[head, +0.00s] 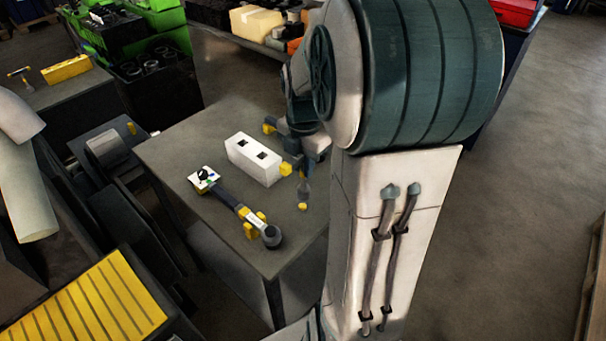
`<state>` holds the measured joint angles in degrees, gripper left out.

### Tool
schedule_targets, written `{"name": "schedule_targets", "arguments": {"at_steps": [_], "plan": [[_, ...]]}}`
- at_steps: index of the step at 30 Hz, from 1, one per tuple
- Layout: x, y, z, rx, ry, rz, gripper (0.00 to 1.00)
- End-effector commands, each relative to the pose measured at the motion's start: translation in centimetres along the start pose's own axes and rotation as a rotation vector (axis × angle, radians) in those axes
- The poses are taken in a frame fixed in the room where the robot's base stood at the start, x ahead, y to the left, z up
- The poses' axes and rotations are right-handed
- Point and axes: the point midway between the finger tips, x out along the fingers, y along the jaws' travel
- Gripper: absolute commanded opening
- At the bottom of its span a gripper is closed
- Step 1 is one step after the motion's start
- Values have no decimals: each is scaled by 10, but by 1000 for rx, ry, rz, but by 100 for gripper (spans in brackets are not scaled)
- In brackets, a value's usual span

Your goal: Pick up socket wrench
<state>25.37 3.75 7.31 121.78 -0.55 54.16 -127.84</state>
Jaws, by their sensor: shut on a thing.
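My gripper (303,168) is beside the right end of a white block, over the right part of the grey table (200,135). It is shut on a slim, dark tool (304,190) that looks like the socket wrench. The tool points down, with a small yellow piece (303,206) at its lower end. My arm hides part of the gripper and the tool's upper part. I cannot tell whether the tool's lower end touches the table.
A long dark tool with a round end (271,236) lies left of my gripper across yellow supports (249,230), near a small white plate (204,180). Green crates (160,18) stand behind. The table's left part is clear.

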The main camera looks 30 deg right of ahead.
Motion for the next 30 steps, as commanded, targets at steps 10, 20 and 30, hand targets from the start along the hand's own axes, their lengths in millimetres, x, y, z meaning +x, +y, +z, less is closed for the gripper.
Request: {"name": "schedule_targets", "arguments": {"at_steps": [10, 20, 30], "plan": [[-40, -74, 0, 5, 0, -2, 0], [-62, -110, -1, 3, 2, -4, 0], [-64, -113, -1, 2, 3, -5, 0]]}}
